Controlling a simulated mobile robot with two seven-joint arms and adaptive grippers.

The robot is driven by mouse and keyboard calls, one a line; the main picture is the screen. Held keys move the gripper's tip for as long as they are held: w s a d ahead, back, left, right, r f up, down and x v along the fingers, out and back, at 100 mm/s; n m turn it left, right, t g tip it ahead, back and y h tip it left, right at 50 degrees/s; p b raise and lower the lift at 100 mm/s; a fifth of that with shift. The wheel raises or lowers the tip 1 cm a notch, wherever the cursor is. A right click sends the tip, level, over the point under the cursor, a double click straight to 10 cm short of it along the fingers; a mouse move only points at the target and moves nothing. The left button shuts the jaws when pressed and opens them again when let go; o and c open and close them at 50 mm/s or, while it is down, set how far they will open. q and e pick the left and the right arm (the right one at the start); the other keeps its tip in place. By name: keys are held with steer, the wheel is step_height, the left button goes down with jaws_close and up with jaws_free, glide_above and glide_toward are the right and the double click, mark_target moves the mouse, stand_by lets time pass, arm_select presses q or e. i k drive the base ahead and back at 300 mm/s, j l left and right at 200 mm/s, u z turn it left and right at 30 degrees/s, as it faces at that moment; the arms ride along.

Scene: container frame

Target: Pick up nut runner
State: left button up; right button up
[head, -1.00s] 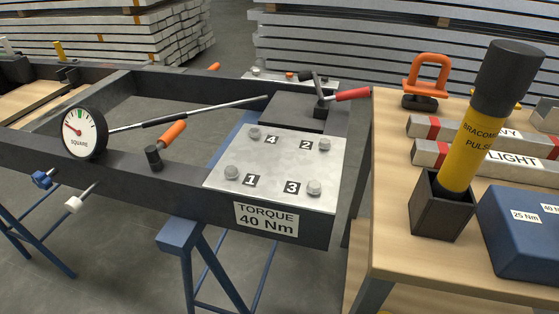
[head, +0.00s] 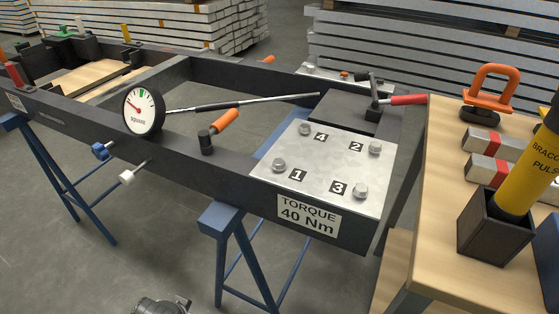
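The nut runner (head: 531,165) is a yellow cylinder lettered "BRACO… PULS…", cut off by the right edge of the head view. It leans to the upper right, with its lower end inside a dark square holder (head: 493,232) on the wooden table. Its top is out of view. A small grey mechanical part of mine, apparently of my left gripper (head: 162,306), shows at the bottom edge, left of centre. It is far from the nut runner and its fingers cannot be made out. My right gripper is not in view.
The wooden table (head: 440,170) also carries an orange-handled lifter (head: 489,95) and red-and-grey bars (head: 487,141). The dark frame (head: 235,170) bears a numbered bolt plate (head: 325,168), a dial gauge (head: 143,112) and a red-handled tool (head: 408,99). Blue trestles (head: 222,218) stand below.

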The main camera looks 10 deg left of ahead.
mark_target(537, 167)
steer(key=k+j+z, duration=0.2)
steer(key=z, duration=0.15)
steer(key=k+j+z, duration=0.2)
steer(key=z, duration=0.2)
steer(key=u, duration=0.2)
steer(key=i, duration=0.05)
